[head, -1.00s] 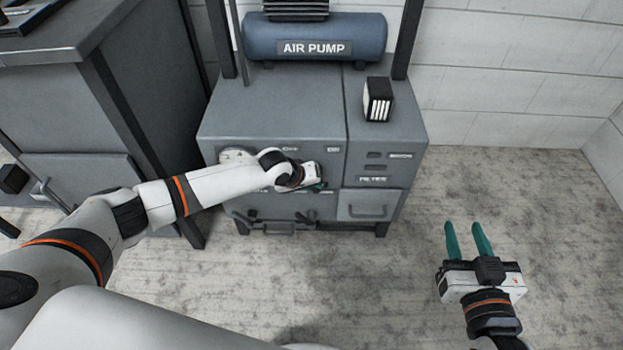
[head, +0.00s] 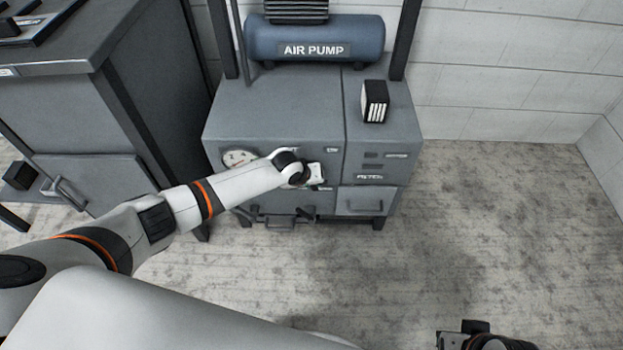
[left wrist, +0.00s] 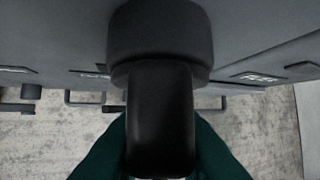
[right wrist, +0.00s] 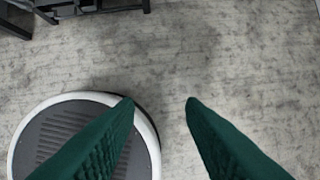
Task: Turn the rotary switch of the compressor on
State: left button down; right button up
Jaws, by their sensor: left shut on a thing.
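The compressor is a grey cabinet (head: 275,112) with a blue tank (head: 340,36) labelled AIR PUMP on top. A round dial gauge (head: 238,158) shows at the left of its front panel. My left gripper (head: 318,184) is at the front panel, right of the gauge, largely hidden behind my own wrist. In the left wrist view a black rotary knob (left wrist: 160,90) stands out from the panel, with its grip between my green fingers, which are shut on it. My right gripper (right wrist: 160,102) is open and empty over the floor; in the head view only its wrist part shows at the bottom edge.
A small black box with white stripes (head: 375,101) stands on the cabinet's right top. A drawer with a handle (head: 366,201) is at the lower right. Another grey cabinet (head: 70,120) stands to the left. The floor (head: 500,240) to the right is clear.

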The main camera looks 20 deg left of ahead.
pick_arm(q)
jog(key=shift+r+p, duration=0.1)
jog(key=shift+p, duration=0.4)
jog(key=y+p, duration=0.3)
jog(key=shift+m+g, duration=0.3)
jog(key=shift+g, duration=0.1)
jog(key=shift+y+p, duration=0.35)
jog(key=shift+y, duration=0.05)
jog(key=shift+g+y, duration=0.3)
pick_arm(e)
jog(key=s+f+x, duration=0.1)
jog(key=s+x, duration=0.1)
jog(key=x, duration=1)
pick_arm(q)
jog(key=shift+m+y, duration=0.3)
jog(key=shift+y, duration=0.1)
jog(key=y+b, duration=0.2)
jog(key=shift+f+m+g+y, duration=0.25)
jog(key=shift+m+g+y, duration=0.05)
jog(key=shift+g, duration=0.1)
jog(key=shift+y+b, duration=0.8)
jog(key=shift+b, duration=0.3)
jog(key=shift+r+g+y+b, duration=0.15)
jog(key=shift+g+y+b, duration=0.15)
pick_arm(e)
jog(key=w+v, duration=0.2)
jog(key=v, duration=1)
jog(key=shift+r, duration=0.65)
